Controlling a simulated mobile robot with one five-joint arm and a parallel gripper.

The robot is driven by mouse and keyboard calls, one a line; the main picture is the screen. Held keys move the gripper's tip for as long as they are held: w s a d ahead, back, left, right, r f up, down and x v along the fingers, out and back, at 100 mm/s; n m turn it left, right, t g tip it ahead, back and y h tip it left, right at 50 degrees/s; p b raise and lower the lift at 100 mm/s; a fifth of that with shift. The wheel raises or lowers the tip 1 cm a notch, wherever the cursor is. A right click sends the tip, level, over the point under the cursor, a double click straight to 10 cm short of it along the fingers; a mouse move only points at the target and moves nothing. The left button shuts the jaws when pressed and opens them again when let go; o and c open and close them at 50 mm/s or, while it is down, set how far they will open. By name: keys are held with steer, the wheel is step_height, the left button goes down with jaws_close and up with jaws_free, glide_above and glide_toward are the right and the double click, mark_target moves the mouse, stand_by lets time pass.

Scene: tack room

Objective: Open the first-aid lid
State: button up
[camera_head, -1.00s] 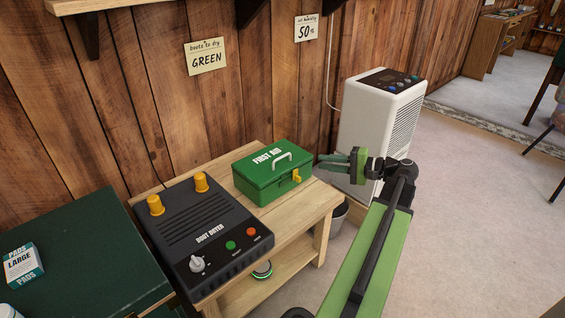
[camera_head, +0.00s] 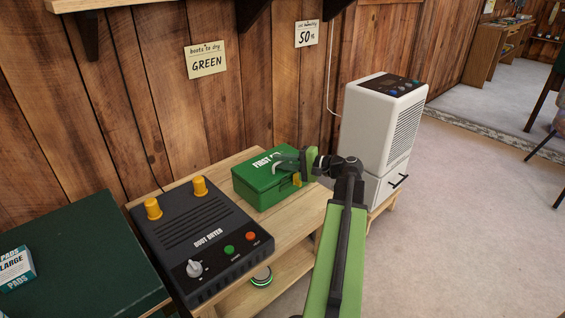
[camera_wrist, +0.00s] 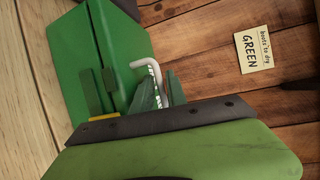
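The green first-aid box (camera_head: 262,186) stands on the wooden bench with its lid down. A pale handle is on the lid and a yellow latch (camera_head: 297,180) on its front. My gripper (camera_head: 284,161) is over the lid at the handle and hides much of it. In the wrist view, my gripper (camera_wrist: 125,88) has its dark green fingers apart. The bent handle (camera_wrist: 151,66) shows close by the right finger; whether they touch I cannot tell. The box (camera_wrist: 90,45) fills the upper left, and a bit of the yellow latch (camera_wrist: 103,117) shows below the left finger.
A black boot dryer (camera_head: 205,240) with yellow posts stands left of the box on the bench (camera_head: 300,215). A white dehumidifier (camera_head: 378,125) stands to the right. A dark green chest (camera_head: 80,255) is at lower left. Open floor lies to the right.

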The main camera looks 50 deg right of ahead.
jaws_close()
steer(key=shift+s, duration=0.1)
stand_by(1.2)
